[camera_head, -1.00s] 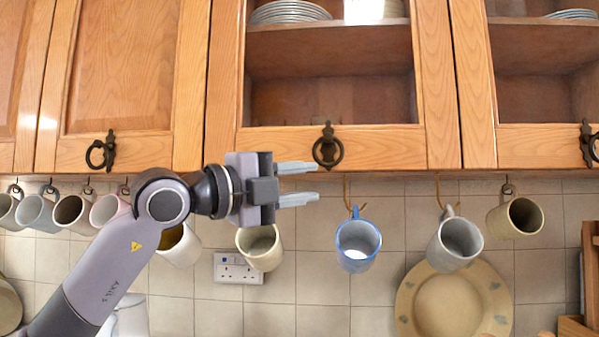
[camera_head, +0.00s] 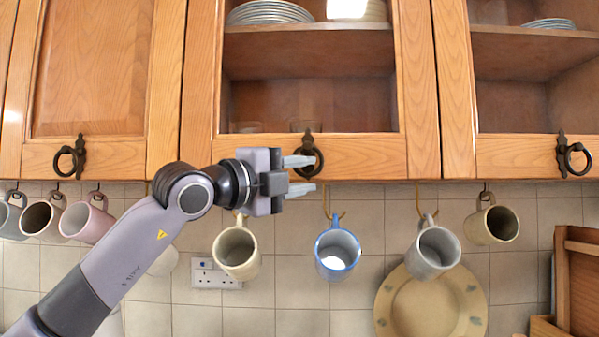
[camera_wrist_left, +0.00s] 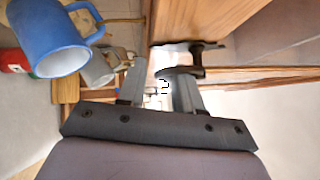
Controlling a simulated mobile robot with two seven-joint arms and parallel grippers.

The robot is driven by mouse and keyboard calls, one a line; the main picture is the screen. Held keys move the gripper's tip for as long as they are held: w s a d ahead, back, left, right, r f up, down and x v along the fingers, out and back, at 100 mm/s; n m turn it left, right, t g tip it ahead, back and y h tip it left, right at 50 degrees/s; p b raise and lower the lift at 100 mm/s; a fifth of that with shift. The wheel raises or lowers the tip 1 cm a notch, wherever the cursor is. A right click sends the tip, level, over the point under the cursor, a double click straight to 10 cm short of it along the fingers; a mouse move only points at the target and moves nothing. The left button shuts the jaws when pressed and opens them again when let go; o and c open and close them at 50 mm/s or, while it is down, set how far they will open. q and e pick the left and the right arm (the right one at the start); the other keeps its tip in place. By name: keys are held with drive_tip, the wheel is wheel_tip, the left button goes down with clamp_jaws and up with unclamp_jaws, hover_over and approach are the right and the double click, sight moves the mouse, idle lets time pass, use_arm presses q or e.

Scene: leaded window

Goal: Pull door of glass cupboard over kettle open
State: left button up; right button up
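The glass cupboard door (camera_head: 310,160) is a wooden frame around a pane and looks shut. Its dark ring handle (camera_head: 307,142) hangs on the bottom rail. My left gripper (camera_head: 314,174) is open, its fingers pointing right. In the head view, the upper finger overlaps the ring's lower part and the other finger is below the rail. In the left wrist view, the dark handle (camera_wrist_left: 197,62) is close to the right fingertip of my open gripper (camera_wrist_left: 160,80). I cannot tell whether they touch. I cannot make out the kettle for certain. My right gripper is not in view.
Mugs hang below the cupboards, including a cream mug (camera_head: 237,250) and a blue-rimmed mug (camera_head: 337,250) close beneath my gripper. The blue mug also shows in the left wrist view (camera_wrist_left: 50,38). A wooden door (camera_head: 95,75) is at left and another glass door (camera_head: 530,152) at right.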

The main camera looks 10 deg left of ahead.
use_arm(q)
clamp_jaws()
idle(1.4)
